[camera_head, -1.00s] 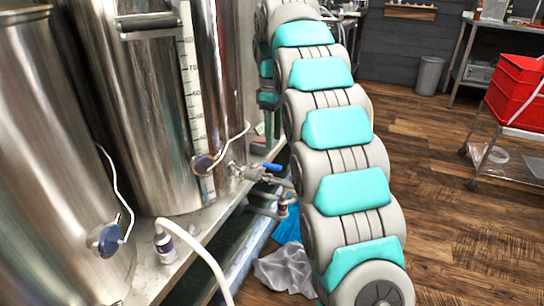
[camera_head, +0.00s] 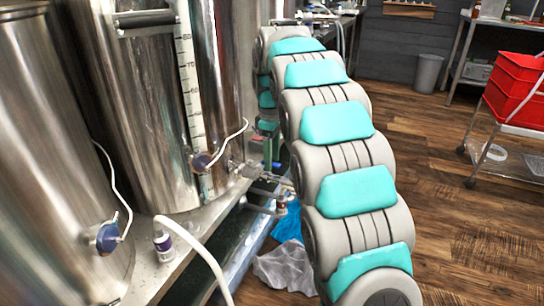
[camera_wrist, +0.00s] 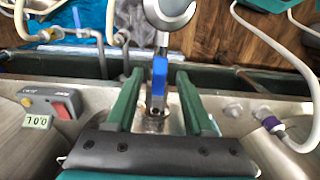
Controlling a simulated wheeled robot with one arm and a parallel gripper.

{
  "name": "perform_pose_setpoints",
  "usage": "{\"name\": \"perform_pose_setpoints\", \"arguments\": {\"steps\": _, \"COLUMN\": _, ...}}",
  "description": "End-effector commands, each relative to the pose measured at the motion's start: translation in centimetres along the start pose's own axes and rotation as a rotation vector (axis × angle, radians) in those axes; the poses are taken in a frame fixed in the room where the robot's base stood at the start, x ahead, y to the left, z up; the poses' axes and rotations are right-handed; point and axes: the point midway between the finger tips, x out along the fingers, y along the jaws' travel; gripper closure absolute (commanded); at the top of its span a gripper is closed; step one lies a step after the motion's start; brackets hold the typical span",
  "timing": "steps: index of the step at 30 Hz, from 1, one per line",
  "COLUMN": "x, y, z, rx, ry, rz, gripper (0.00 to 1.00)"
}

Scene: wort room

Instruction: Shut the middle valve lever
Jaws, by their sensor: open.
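The blue valve lever (camera_wrist: 159,76) shows in the wrist view, at the centre. It lies between the two dark green fingers of my gripper (camera_wrist: 160,92), which are open with a gap on each side. The metal valve body (camera_wrist: 156,108) is below the lever in the picture. In the head view, the valve fitting (camera_head: 258,172) comes out of the middle steel tank (camera_head: 150,120). There my gripper (camera_head: 268,147) is partly hidden by my arm, and I cannot clearly make out the lever.
A grey box with a red switch and a small display (camera_wrist: 50,106) is left of my gripper in the wrist view. A hose (camera_wrist: 296,130) curves on the right. Red bins (camera_head: 515,85) on a cart are right.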

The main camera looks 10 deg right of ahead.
Motion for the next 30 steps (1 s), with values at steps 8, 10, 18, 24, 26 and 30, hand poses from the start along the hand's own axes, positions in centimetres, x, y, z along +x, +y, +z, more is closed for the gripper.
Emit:
{"name": "perform_pose_setpoints", "arguments": {"steps": 8, "x": -0.03, "y": 0.03, "z": -0.02, "rx": 0.0, "ry": 0.001, "rz": 0.001, "gripper": 0.58}}
{"name": "perform_pose_setpoints", "arguments": {"steps": 10, "x": -0.04, "y": 0.03, "z": -0.02, "rx": 0.0, "ry": 0.001, "rz": 0.001, "gripper": 0.66}}
{"name": "perform_pose_setpoints", "arguments": {"steps": 18, "x": -0.04, "y": 0.03, "z": -0.02, "rx": 0.0, "ry": 0.001, "rz": 0.001, "gripper": 0.96}}
{"name": "perform_pose_setpoints", "arguments": {"steps": 24, "x": -0.05, "y": 0.03, "z": -0.03, "rx": 0.0, "ry": 0.001, "rz": 0.001, "gripper": 1.0}}
{"name": "perform_pose_setpoints", "arguments": {"steps": 26, "x": -0.05, "y": 0.03, "z": -0.03, "rx": 0.0, "ry": 0.001, "rz": 0.001, "gripper": 1.0}}
{"name": "perform_pose_setpoints", "arguments": {"steps": 30, "x": -0.05, "y": 0.03, "z": -0.02, "rx": 0.0, "ry": 0.001, "rz": 0.001, "gripper": 1.0}}
